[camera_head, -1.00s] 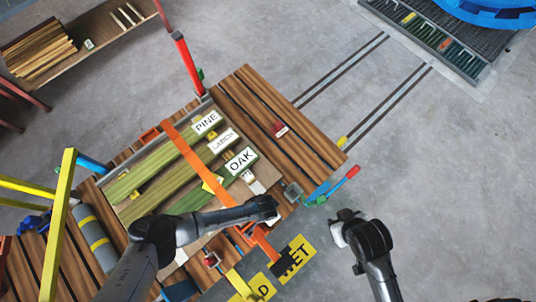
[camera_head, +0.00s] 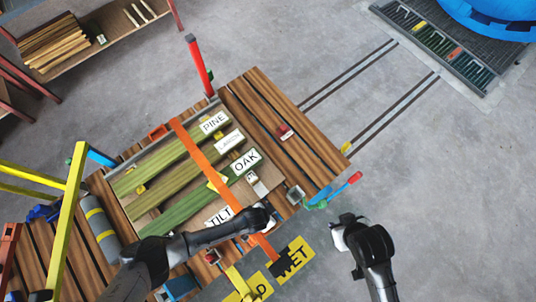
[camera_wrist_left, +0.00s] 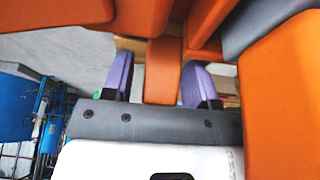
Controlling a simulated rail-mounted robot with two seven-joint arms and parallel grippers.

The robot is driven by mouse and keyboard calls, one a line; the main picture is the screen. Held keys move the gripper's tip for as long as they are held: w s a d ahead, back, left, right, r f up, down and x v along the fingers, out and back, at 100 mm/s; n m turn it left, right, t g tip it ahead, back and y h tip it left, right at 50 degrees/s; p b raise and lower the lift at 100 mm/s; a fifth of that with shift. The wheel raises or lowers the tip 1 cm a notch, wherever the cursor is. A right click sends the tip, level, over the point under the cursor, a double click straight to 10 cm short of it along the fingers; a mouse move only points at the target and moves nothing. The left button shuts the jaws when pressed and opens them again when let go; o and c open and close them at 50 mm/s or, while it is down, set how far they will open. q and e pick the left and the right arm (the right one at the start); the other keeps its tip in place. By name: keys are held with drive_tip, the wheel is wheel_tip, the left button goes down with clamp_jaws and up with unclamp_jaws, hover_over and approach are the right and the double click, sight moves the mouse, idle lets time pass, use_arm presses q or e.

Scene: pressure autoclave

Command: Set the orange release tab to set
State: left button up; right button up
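An orange strap (camera_head: 204,160) runs across the green planks on the slatted wooden cart (camera_head: 262,112). Orange parts (camera_head: 264,247) show at its lower end, next to my left gripper (camera_head: 268,222). In the left wrist view, a narrow orange piece (camera_wrist_left: 163,72), perhaps the release tab, stands between the two purple fingers of my left gripper (camera_wrist_left: 160,85). Gaps show on both sides of it, so the gripper looks open around it. Larger orange parts (camera_wrist_left: 282,95) surround the fingers closely. My right gripper (camera_head: 345,228) hangs off the cart's right side; its fingers are unclear.
Labels read PINE (camera_head: 214,122), OAK (camera_head: 246,161) and TILT (camera_head: 219,217). A red-handled lever (camera_head: 354,178) sticks out at the cart's right corner. A red post (camera_head: 199,66) rises at the back and a yellow frame (camera_head: 66,222) at left.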

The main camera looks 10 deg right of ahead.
use_arm(q)
drive_tip(key=shift+o, duration=0.2)
drive_tip(key=shift+a+r, duration=0.15)
drive_tip(key=shift+r, duration=0.25)
drive_tip(key=p+v, duration=0.2)
drive_tip(key=v, duration=1.1)
drive_tip(key=shift+p, duration=0.35)
drive_tip(key=shift+s, duration=0.1)
